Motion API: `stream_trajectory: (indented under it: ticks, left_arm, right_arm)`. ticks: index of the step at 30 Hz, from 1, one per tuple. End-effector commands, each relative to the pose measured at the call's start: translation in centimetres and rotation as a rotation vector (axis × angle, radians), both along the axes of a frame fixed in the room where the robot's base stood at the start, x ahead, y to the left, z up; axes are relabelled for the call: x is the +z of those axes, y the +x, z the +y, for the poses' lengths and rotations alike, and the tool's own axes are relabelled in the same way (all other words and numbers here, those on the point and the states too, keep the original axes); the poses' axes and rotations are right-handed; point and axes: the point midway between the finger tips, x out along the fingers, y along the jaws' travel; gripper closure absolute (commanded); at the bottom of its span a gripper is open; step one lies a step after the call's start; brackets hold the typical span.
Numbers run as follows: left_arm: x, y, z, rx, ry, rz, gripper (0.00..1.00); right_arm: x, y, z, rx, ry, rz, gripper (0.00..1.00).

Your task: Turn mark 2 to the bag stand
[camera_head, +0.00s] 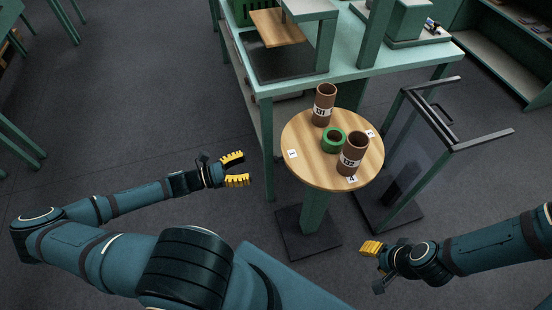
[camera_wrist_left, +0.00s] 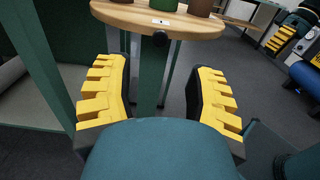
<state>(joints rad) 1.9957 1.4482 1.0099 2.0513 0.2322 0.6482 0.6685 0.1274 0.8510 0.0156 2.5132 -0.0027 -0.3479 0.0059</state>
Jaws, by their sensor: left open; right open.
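A round wooden turntable (camera_head: 308,166) stands on a green post with a dark base. Small white mark labels sit on its rim: one at the left (camera_head: 292,153), one at the front (camera_head: 352,180), one at the right (camera_head: 370,133); their numbers are too small to read surely. The bag stand (camera_head: 410,150), a dark frame with a grey panel, appears to be the frame at the turntable's right. My left gripper (camera_head: 238,169) is open and empty, left of the turntable and apart from it. In the left wrist view, the rim (camera_wrist_left: 125,17) is beyond the open fingers. My right gripper (camera_head: 374,262) is open, in front of the turntable.
Two brown labelled tubes (camera_head: 324,104) (camera_head: 353,153) stand on the turntable with a green ring (camera_head: 333,140) between them. A dark knob (camera_wrist_left: 161,39) shows under the rim. A green workbench (camera_head: 345,82) stands behind.

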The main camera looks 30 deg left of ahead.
Motion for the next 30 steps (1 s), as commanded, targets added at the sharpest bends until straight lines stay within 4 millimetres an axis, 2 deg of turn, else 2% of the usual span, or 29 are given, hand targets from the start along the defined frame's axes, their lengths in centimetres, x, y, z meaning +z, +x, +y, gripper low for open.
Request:
stream_trajectory:
  ticks: [9,15,28,29,30]
  left_arm:
    - [-0.1,4.8,-4.2,-0.005,-0.001,-0.003,0.45]
    - [-0.1,6.7,-5.9,-0.003,0.001,-0.001,0.45]
    - [0.0,7.5,-6.5,-0.001,0.001,0.002,0.45]
    - [0.0,7.5,-6.5,-0.001,0.001,0.002,0.43]
    - [0.0,7.5,-6.5,-0.001,0.001,0.002,0.57]
  right_arm:
    - [-0.8,0.2,0.0,0.0,-0.001,-0.004,0.53]
    - [-1.1,0.2,0.0,-0.001,-0.001,-0.006,0.53]
    - [-1.2,0.3,0.0,-0.002,-0.001,-0.007,0.53]
    - [-1.2,0.3,0.0,-0.002,-0.001,-0.007,0.53]
    - [-1.2,0.3,0.0,-0.002,-0.001,-0.007,0.53]
